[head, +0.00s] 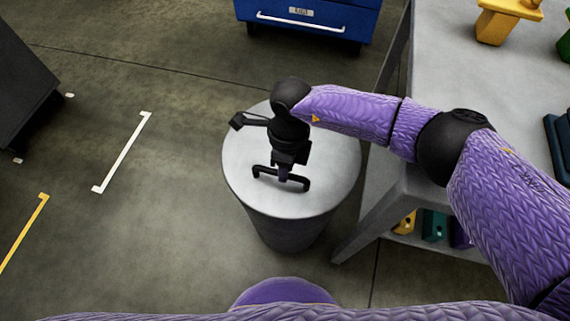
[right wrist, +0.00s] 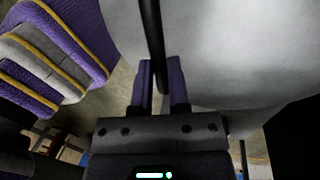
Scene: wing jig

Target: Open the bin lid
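The bin (head: 285,232) is a grey round drum standing on the floor beside the bench. Its pale round lid (head: 243,185) lies flat on top, with no gap seen at the rim. A black bar handle (head: 297,183) stands up from the lid. My left gripper is out of view.
A grey bench (head: 440,75) stands to the right, its leg close to the bin, with coloured blocks on its lower shelf (head: 433,225). A blue drawer cabinet (head: 310,22) is at the back. A dark box (head: 20,85) stands far left. The floor left of the bin is clear.

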